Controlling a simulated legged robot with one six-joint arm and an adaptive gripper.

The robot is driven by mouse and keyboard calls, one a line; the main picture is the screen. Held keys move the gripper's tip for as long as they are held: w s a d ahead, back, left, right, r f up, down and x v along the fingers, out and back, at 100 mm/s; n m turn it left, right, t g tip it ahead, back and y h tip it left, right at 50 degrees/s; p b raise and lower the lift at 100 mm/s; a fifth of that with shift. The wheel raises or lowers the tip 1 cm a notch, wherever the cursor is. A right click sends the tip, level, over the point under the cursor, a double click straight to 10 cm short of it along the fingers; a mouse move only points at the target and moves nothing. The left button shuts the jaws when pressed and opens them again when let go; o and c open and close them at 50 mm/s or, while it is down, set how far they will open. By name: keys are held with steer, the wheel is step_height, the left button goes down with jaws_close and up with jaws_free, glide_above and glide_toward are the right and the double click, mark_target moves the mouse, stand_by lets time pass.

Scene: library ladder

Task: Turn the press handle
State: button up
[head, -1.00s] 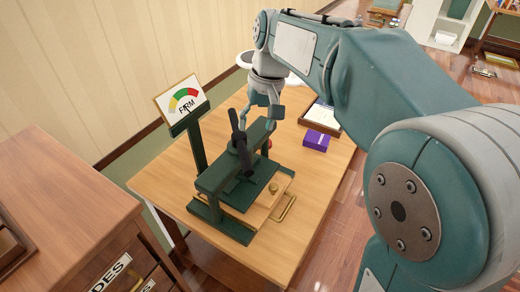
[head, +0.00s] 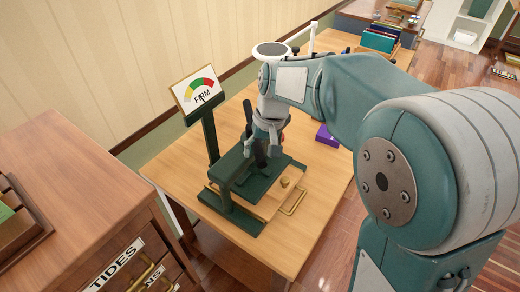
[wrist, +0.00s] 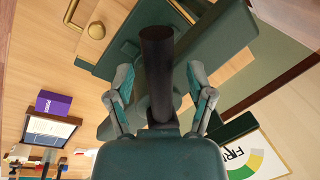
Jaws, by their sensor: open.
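The dark green press (head: 238,168) stands on the wooden table, with its black bar handle (head: 248,118) on top, partly hidden by my gripper in the head view. My gripper (head: 266,138) is over the handle, pointing down. In the wrist view, the handle (wrist: 157,65) runs between the two spread fingers of my gripper (wrist: 160,85). A gap shows on each side, so the gripper is open around the bar and not clamped on it. A dial sign (head: 198,88) reading "FIRM" stands on a post at the press; it also shows in the wrist view (wrist: 245,158).
The table (head: 178,172) has a purple box (head: 326,135) behind and right of the press. A wooden cabinet (head: 75,200) stands at left. The striped wall (head: 110,60) is behind.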

jaws_close()
